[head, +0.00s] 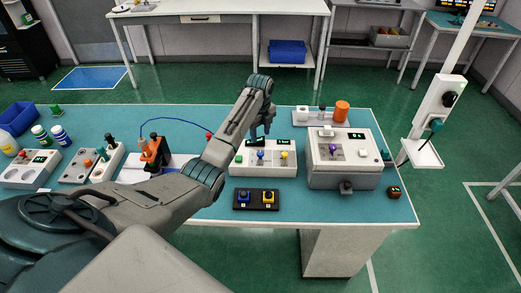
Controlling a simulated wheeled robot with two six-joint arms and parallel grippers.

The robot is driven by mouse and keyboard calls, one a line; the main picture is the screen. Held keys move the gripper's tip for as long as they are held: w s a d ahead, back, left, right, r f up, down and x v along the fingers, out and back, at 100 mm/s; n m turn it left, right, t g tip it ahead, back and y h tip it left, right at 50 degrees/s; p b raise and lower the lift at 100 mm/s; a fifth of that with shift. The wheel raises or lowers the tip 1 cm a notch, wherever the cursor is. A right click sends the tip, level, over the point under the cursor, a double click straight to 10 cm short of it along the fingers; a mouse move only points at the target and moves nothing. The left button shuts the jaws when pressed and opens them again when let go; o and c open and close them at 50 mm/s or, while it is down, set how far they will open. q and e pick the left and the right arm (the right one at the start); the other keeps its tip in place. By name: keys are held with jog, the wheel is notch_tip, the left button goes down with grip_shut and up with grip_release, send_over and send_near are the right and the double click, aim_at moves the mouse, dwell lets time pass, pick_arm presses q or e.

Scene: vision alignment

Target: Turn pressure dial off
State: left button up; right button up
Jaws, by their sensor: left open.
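My left arm reaches in from the lower left, over the teal workbench (310,212). My left gripper (261,134) is open and points down at the back of a white control panel (263,171). This panel has a dark display and small coloured knobs, among them a blue knob (260,155) and a yellow knob (284,155). The fingertips are small here, and I cannot tell whether they touch the panel. No label is readable, so I cannot tell which control is the pressure dial. My right gripper is not in view.
A larger white box (342,180) with a purple knob stands to the right. In front lies a black plate (256,206) with blue and yellow blocks. An orange cylinder (342,111) stands behind. A white post unit (437,105) with a black knob stands beyond the bench's right end.

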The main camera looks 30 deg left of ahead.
aim_at(260, 153)
pick_arm(q)
notch_tip(260, 153, down, 9)
jog(key=shift+f+p, duration=0.2)
jog(key=shift+p, duration=0.85)
jog(key=c, duration=1)
